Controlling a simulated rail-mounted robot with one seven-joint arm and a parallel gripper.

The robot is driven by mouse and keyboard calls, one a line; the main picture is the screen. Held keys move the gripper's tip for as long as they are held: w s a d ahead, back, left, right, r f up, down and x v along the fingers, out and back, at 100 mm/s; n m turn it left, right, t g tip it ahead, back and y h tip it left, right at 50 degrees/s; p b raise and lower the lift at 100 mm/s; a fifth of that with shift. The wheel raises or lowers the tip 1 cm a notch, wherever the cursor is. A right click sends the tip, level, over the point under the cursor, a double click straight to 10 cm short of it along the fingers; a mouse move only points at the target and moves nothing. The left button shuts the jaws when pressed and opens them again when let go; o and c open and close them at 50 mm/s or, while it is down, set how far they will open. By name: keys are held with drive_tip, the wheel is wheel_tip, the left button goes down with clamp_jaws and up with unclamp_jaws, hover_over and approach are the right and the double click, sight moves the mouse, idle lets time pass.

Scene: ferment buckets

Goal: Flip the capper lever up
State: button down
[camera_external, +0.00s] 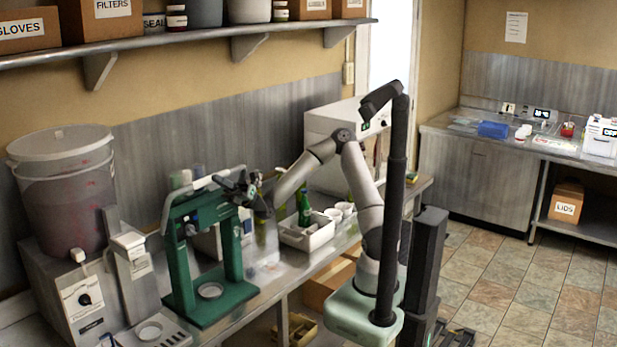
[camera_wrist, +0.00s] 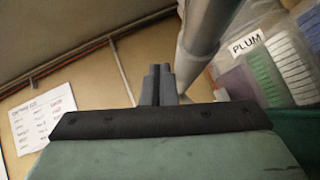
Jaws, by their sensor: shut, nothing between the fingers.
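The green bench capper (camera_external: 181,262) stands upright on the metal bench at the left in the external view. Its pale metal lever (camera_external: 207,181) slopes up to the right across the top of the frame. In the wrist view, a grey metal bar (camera_wrist: 207,35), apparently this lever, passes just right of my fingertips. My gripper (camera_external: 237,187) is beside the lever's upper right end. Its fingers are shut and empty, and also show in the wrist view (camera_wrist: 158,84). I cannot tell whether they touch the bar.
A large lidded bucket (camera_external: 65,195) stands left of the capper. A white tray (camera_external: 306,236) with a green bottle (camera_external: 304,205) and cups is to the right. A shelf (camera_external: 180,40) runs above. The wrist view shows a PLUM label (camera_wrist: 246,44) and a posted sheet (camera_wrist: 42,118).

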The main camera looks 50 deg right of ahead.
drive_tip(key=shift+w+r, duration=0.15)
drive_tip(key=shift+w, duration=0.15)
idle(0.4)
